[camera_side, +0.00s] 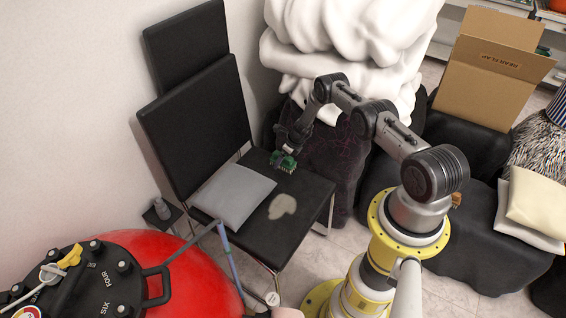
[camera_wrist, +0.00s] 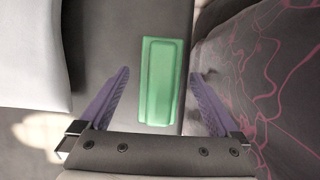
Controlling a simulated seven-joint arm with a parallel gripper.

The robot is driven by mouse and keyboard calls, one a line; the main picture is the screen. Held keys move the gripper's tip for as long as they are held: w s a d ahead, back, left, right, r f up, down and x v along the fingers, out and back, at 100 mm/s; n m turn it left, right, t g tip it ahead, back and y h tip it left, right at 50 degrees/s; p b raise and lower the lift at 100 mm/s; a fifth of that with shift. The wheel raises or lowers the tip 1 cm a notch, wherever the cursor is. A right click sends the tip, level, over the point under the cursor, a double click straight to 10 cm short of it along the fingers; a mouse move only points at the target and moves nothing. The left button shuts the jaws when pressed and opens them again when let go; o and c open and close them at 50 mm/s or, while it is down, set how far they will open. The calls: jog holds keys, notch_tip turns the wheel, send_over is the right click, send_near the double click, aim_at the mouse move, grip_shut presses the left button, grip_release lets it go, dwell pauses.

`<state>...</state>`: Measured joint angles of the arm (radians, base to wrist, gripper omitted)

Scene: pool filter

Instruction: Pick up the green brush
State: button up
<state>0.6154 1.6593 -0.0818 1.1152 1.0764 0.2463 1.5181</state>
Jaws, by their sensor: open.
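The green brush (camera_wrist: 161,80) lies on the black chair seat (camera_wrist: 110,30), near the seat's right edge in the wrist view. Its long green back faces up. My gripper (camera_wrist: 160,82) is open, with one purple finger on each side of the brush and a gap on both sides. In the side view, my gripper (camera_side: 284,161) is low over the back right part of the seat. Green shows there at the fingertips, but it is too small to tell the brush from the gripper.
A grey cushion (camera_side: 233,195) lies on the seat, left of my gripper. A pale patch (camera_side: 282,206) is on the seat's front. A dark cloth-covered thing with pink lines (camera_wrist: 270,90) stands close on the right. The chair back (camera_side: 195,125) rises behind the seat.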

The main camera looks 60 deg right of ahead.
jog(key=c, duration=1.5)
jog(key=shift+r, duration=0.1)
jog(key=shift+r, duration=0.45)
notch_tip(320, 180, up, 2)
jog(key=shift+r, duration=0.2)
jog(key=shift+s+a+r, duration=1.2)
jog(key=shift+s+r, duration=0.4)
jog(key=shift+s, duration=0.4)
jog(key=shift+s+a+r, duration=1.15)
jog(key=shift+s+r, duration=0.4)
jog(key=shift+s, duration=0.45)
jog(key=shift+s+a+r, duration=1.2)
jog(key=shift+s+r, duration=0.4)
jog(key=shift+s, duration=0.4)
